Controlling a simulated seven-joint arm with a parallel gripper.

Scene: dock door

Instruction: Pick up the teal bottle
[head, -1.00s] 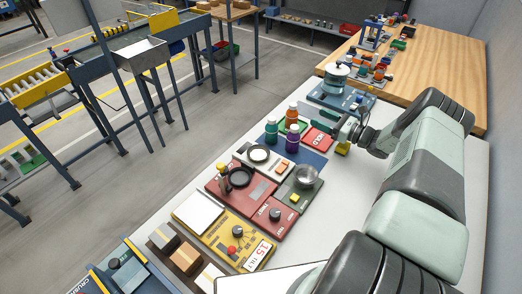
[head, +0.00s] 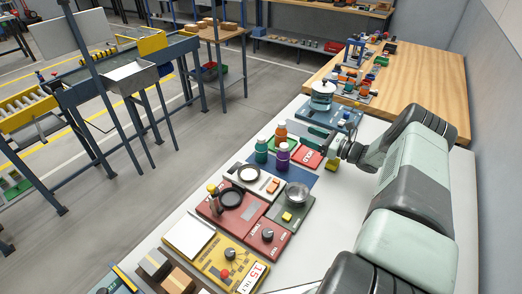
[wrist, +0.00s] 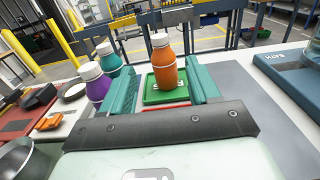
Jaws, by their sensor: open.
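The teal bottle (head: 262,151) has a white cap and stands upright on the work table, left of the orange bottle (head: 281,134) and the purple bottle (head: 283,157). My gripper (head: 310,134) is open and empty, to the right of the bottles. In the wrist view, the orange bottle (wrist: 164,66) shows between the fingers of my gripper (wrist: 161,72), on a green pad (wrist: 150,94). The teal bottle (wrist: 109,60) is outside the left finger, which partly covers its lower part. The purple bottle (wrist: 92,84) is farther left.
A red box (head: 309,158) lies right of the purple bottle. A metal bowl (head: 297,193) and a red panel (head: 235,212) stand nearer. A blue device (head: 326,112) is behind my gripper.

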